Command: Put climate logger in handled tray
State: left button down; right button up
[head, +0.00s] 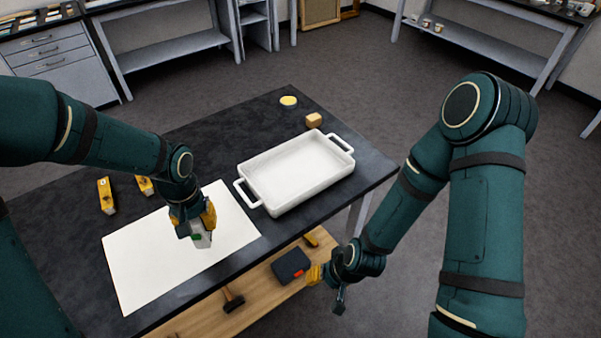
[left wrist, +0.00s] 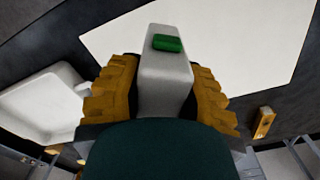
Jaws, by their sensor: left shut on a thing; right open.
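The climate logger (head: 201,241) is a small pale grey block with a green patch, seen larger in the left wrist view (left wrist: 165,75). My left gripper (head: 206,222) has yellow fingers and is shut on the logger, one finger on each side. It holds the logger over the white sheet; the head view does not make clear how high. The handled tray (head: 262,190) is white, rectangular and empty, with a handle at each end. It stands on the dark table to the right of my left gripper. My right gripper (head: 327,284) is open and empty, off the table's front right side.
A white sheet (head: 150,258) lies flat on the dark table (head: 190,140). A tan block (head: 313,120) and a yellow round thing (head: 288,101) are behind the tray. A lower wooden shelf (head: 262,279) holds a black case (head: 291,265) and a hammer (head: 233,300).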

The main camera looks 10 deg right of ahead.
aim_at(284, 190)
jog(key=l+u, duration=0.2)
jog(key=l, duration=0.65)
jog(key=i+l+u, duration=0.2)
jog(key=l, duration=0.6)
jog(key=l+u, duration=0.2)
jog(key=l, duration=0.65)
jog(key=i+l+u, duration=0.1)
jog(key=l, duration=0.2)
jog(key=i+l+u, duration=0.1)
jog(key=l, duration=0.25)
jog(key=i, duration=0.5)
